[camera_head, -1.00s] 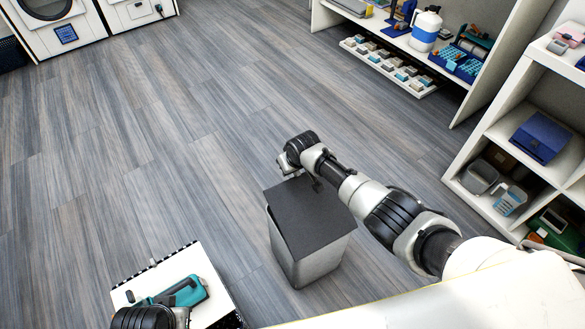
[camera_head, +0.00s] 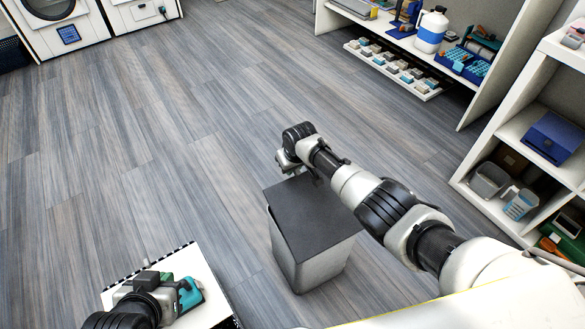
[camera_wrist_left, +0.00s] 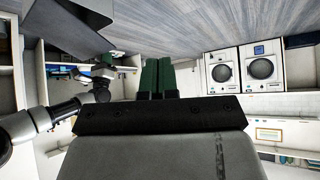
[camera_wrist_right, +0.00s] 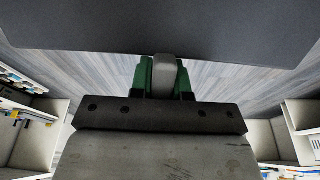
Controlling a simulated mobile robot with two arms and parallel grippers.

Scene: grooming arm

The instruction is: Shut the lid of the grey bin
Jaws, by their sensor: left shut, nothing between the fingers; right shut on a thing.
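The grey bin (camera_head: 318,272) stands on the floor in the lower middle of the head view. Its dark flat lid (camera_head: 314,215) lies over the top; a narrow dark strip shows along its left side, and I cannot tell if it sits fully down. My right gripper (camera_head: 288,166) is at the lid's far left corner. In the right wrist view its green fingers (camera_wrist_right: 164,78) are shut on a grey rounded tab (camera_wrist_right: 166,68), below the dark lid panel (camera_wrist_right: 160,28). My left gripper (camera_head: 165,277) is shut and empty, left of the bin; its green fingers (camera_wrist_left: 157,76) touch each other.
A white-topped surface (camera_head: 208,313) with a teal tool (camera_head: 190,296) lies under my left gripper, left of the bin. Shelves with boxes (camera_head: 551,137) stand at right, and washing machines (camera_head: 62,28) at the far left. The floor beyond the bin is clear.

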